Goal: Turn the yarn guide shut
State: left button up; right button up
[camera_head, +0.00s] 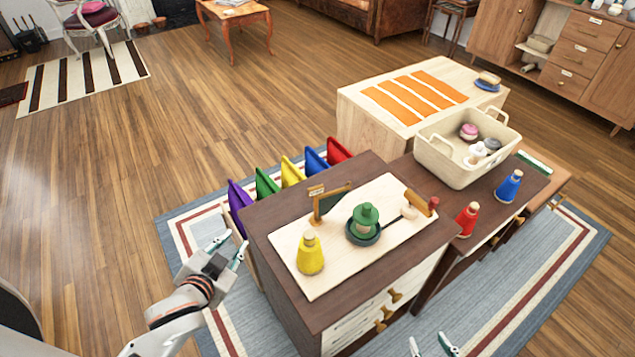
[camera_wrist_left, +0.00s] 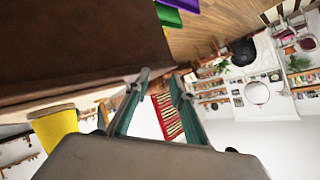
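A light board (camera_head: 290,245) lies on a dark-topped cabinet (camera_head: 262,222). On it stand a small wooden frame with a dark green panel (camera_head: 331,203), a green knobbed piece in a dark round dish (camera_head: 364,222), and a yellow cone (camera_head: 310,254). A wooden cylinder with a red end (camera_head: 418,203) lies at the right; a thin rod runs beside it. I cannot tell for sure which is the yarn guide. My left gripper (camera_head: 231,247) is open and empty, left of the cabinet; its fingers also show apart in the wrist view (camera_wrist_left: 160,77). My right gripper (camera_head: 431,346) is open at the bottom edge.
Several coloured panels (camera_head: 265,184) stand behind the cabinet's left side. To the right are a cream basket (camera_head: 447,164) with balls inside, a red cone (camera_head: 467,219) and a blue cone (camera_head: 509,186). The wooden floor (camera_head: 110,190) at left is clear.

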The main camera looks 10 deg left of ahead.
aim_at(308, 193)
pick_arm(q)
jog(key=w+d+r+t+h, duration=0.1)
jog(key=w+r, duration=0.1)
jog(key=w+d+r+t+h, duration=0.1)
jog(key=w+d+r+h, duration=0.1)
jog(key=w, duration=0.1)
jog(key=w+d+r+t+h, duration=0.1)
jog(key=w+r, duration=0.1)
jog(key=w, duration=0.1)
jog(key=shift+d+r+m+t, duration=0.25)
jog(key=shift+d+m+t, duration=0.05)
jog(key=shift+w+d+r+m+g+h, duration=0.55)
jog(key=shift+w+d+m+g+h, duration=0.3)
jog(key=shift+d+h, duration=1.2)
jog(key=shift+w+d+r+m+g+h, duration=0.5)
jog(key=shift+w+d+m+g+h, duration=0.35)
jog(key=shift+d+h, duration=1.25)
jog(key=shift+w+d+r+m+g+h, duration=0.65)
jog(key=shift+d+g+h, duration=0.35)
jog(key=shift+d+h, duration=1.05)
jog(key=shift+d+f+y, duration=0.1)
jog(key=shift+d+y, duration=0.15)
jog(key=shift+y, duration=0.05)
grip_shut()
